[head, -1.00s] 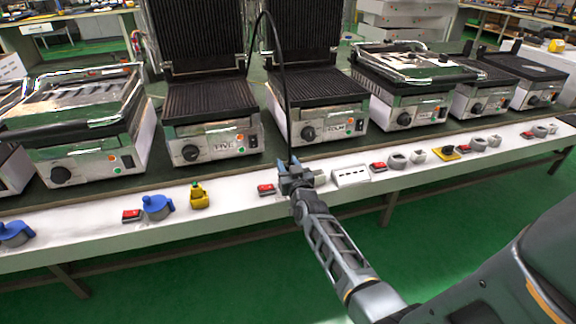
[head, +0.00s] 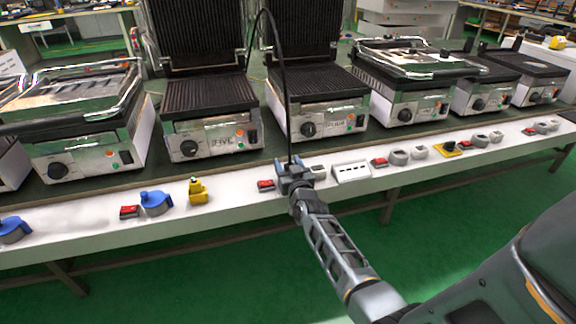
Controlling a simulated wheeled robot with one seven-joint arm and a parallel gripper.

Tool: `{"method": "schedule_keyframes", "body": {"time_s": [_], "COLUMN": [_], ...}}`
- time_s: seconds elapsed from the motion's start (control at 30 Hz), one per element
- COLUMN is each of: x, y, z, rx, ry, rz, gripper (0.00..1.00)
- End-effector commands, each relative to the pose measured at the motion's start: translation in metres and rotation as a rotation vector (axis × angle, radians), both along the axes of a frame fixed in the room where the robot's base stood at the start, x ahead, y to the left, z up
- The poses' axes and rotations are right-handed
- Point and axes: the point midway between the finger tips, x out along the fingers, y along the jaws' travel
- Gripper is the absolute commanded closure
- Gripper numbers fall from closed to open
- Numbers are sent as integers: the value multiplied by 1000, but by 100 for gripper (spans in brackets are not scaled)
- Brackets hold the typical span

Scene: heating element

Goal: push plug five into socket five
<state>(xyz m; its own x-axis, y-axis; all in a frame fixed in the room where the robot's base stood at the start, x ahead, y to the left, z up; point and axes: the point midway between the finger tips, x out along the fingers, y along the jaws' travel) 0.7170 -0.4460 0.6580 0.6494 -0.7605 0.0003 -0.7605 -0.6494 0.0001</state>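My gripper (head: 291,172) is low over the white ledge, just right of a red switch (head: 266,185). A black cable (head: 285,95) arcs up behind it and comes down almost upright to the fingers. The plug at the cable's end is not visible. A socket directly under the gripper is hidden too, so I cannot tell whether plug and socket touch. Whether the fingers are shut or apart is unclear. The grill labelled FIVE (head: 210,125) stands behind, left of the cable.
The grill labelled FOUR (head: 318,108) stands right of the cable. A white box (head: 351,172) lies right of my gripper. A yellow plug (head: 197,191) and a blue plug (head: 155,203) are to the left. The ledge (head: 232,202) is bare between the yellow plug and red switch.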

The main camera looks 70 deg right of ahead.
Motion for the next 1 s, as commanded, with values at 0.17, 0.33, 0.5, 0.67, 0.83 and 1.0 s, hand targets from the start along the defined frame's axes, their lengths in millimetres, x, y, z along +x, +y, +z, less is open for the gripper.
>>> {"method": "schedule_keyframes", "body": {"time_s": [0.17, 0.33, 0.5, 0.67, 0.83, 1.0], "x": [0, 0, -9, -26, -42, -50], "y": [0, 0, 11, 31, 50, 59], "z": [0, 0, 1, 1, 1, 0], "rx": [0, 1, 2, 3, 2, 0], "ry": [0, 1, 3, 3, 3, 0], "rz": [0, 0, 1, 1, 1, 0], "gripper": [31, 31, 31, 31, 31, 31]}}
